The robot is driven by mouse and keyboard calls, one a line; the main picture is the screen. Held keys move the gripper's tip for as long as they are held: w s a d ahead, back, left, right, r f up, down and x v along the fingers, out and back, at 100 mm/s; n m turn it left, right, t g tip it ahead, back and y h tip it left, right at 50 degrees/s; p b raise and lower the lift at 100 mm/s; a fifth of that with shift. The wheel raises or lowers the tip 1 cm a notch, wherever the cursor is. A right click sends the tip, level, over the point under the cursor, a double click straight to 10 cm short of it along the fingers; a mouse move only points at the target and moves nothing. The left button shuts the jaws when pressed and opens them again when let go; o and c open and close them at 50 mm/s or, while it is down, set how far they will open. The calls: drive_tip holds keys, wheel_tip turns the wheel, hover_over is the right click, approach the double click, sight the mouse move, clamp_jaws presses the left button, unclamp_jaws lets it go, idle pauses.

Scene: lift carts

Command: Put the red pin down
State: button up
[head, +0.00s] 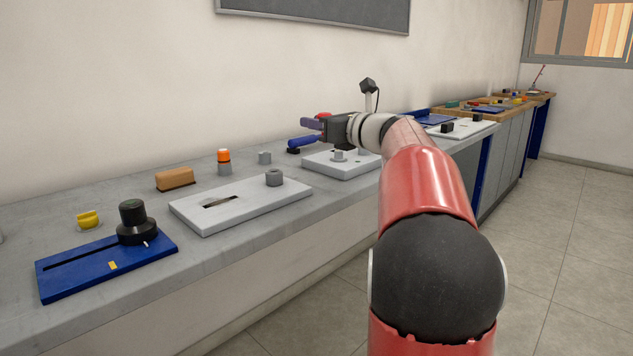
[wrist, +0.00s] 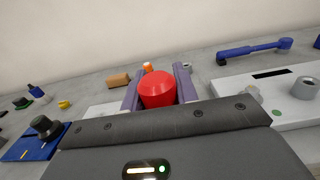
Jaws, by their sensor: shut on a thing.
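The red pin (wrist: 157,92) is between the two fingers of my gripper (wrist: 158,82) in the wrist view, and the gripper is shut on it. Its rounded red top faces the camera; its lower end is hidden. In the head view a bit of the red pin (head: 323,115) shows at my gripper (head: 313,123), which is above the back of the grey counter, near the wall. A white plate with a grey ring (head: 340,156) lies below and in front of the gripper.
On the counter (head: 130,205) are a slotted white plate (head: 240,211), a blue plate with a black knob (head: 131,222), a brown block (head: 175,178), an orange-topped cylinder (head: 224,160) and a yellow piece (head: 88,220). A blue-handled tool (wrist: 250,49) lies near the gripper.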

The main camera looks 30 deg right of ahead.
wheel_tip(320, 180, down, 13)
drive_tip(key=shift+b, duration=0.95)
drive_tip(key=shift+f, duration=0.2)
drive_tip(key=o, duration=1)
drive_tip(key=shift+r, duration=0.1)
drive_tip(key=shift+c, duration=0.2)
drive_tip(key=shift+r, duration=0.2)
drive_tip(key=b+v, duration=0.1)
drive_tip(key=v, duration=1.1)
